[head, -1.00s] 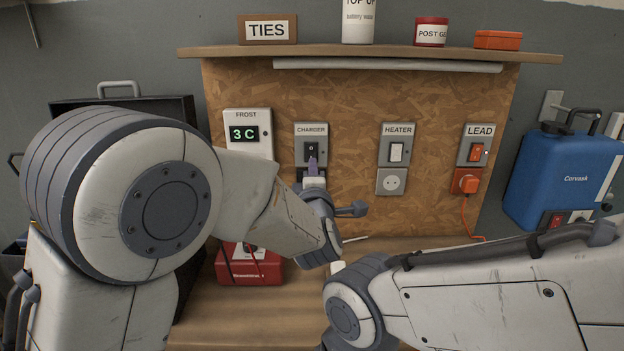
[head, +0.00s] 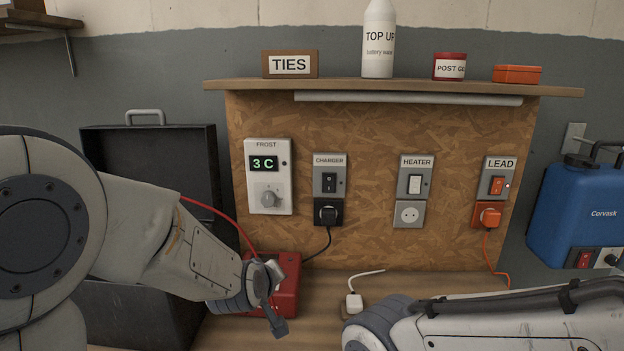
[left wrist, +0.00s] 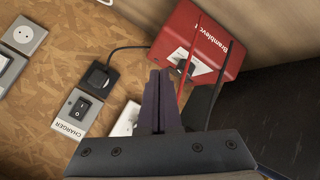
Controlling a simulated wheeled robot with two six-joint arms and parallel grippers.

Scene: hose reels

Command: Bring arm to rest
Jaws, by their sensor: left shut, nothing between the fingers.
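My left arm (head: 170,230) comes in from the left in the head view, its wrist low in front of the red charger box (head: 287,285). The left gripper's fingers are hidden in the head view. The left wrist view shows my left gripper (left wrist: 158,75) shut and empty, apart from the board. The CHARGER switch (head: 329,182) is black, with a black plug (head: 327,212) in the socket below it. It also shows in the left wrist view (left wrist: 82,106). My right arm (head: 500,325) lies low at the right; its gripper is out of the frame.
The HEATER socket (head: 409,214) is empty. An orange plug (head: 487,216) is in the LEAD socket. A white plug (head: 353,303) lies on the bench. A black case (head: 150,160) stands open at left, a blue unit (head: 580,205) at right.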

